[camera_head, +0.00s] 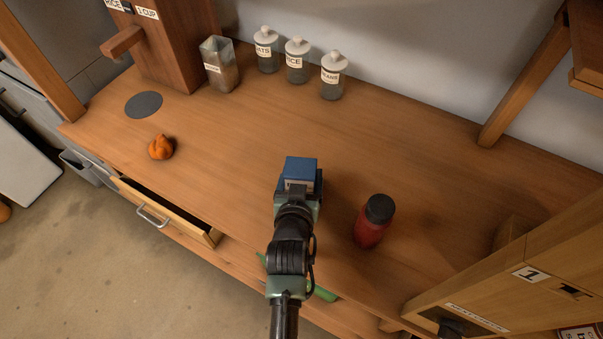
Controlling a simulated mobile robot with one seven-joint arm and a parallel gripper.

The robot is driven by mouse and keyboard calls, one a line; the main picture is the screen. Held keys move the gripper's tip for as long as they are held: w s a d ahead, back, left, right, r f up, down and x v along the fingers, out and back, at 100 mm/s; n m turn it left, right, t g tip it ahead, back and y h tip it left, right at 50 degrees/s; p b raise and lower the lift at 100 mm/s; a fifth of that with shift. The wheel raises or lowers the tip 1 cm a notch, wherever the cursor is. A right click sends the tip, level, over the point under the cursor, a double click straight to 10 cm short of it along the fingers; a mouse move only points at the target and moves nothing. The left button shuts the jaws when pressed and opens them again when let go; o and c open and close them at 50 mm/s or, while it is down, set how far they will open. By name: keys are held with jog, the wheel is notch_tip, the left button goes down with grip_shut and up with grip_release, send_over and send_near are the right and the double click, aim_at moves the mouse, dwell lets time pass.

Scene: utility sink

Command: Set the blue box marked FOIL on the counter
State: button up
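A blue box (300,167) shows at the end of my arm, over the middle of the wooden counter (240,135). My gripper (299,187) is at the box, with dark finger parts on its near side and right side. The gripper appears closed around the box. No marking can be read on the box from here. My gripper and wrist hide its lower part, so I cannot tell whether it touches the counter or is held above it.
A red bottle with a black lid (374,221) stands close to the right of my gripper. An orange lumpy item (161,147) lies at left. Labelled jars (297,62) and a clear container (219,65) stand at the back. An open drawer (170,209) juts out front left.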

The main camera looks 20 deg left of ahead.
jog(key=shift+f, duration=0.15)
jog(key=o, duration=1.5)
